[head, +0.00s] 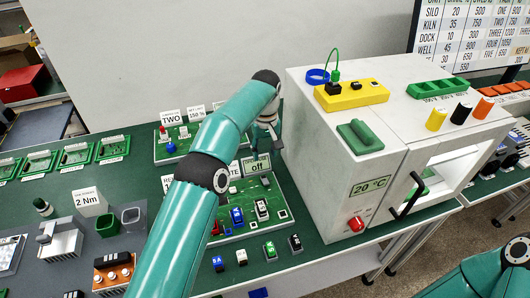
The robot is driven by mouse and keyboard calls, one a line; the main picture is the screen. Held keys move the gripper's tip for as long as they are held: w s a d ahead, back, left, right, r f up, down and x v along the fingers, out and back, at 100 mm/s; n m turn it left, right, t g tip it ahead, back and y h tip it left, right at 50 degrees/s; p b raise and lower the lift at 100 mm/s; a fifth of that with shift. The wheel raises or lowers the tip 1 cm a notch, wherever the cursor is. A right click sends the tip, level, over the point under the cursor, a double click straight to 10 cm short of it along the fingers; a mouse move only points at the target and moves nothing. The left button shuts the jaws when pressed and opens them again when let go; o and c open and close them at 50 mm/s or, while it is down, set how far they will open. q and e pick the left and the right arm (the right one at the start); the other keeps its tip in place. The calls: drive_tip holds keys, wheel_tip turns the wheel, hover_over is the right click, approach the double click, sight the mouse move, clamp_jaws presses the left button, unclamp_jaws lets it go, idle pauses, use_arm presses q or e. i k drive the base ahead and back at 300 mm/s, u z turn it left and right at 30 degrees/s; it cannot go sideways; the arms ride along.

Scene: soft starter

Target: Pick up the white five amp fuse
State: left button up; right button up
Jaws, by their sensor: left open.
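A row of small fuse-like blocks lies on the green bench in front of the circuit board. A white block (241,257), which looks like the white fuse, sits between a blue block (218,263) marked 5A and a green one (270,250). A black block (295,243) is at the right end. The rating on the white block is too small to read. My left gripper (258,146) is open over the back of the board near the "off" display, well behind the white block. My right arm shows at the lower right; its gripper is out of view.
The circuit board (283,228) carries blue, black and red parts. A white oven-like cabinet (345,160) with a black handle stands close on the right. Grey trays, cups and an orange block (113,272) are at the left. The bench's front edge is near the blocks.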

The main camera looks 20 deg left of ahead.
sight(262, 210)
drive_tip(key=k, duration=1)
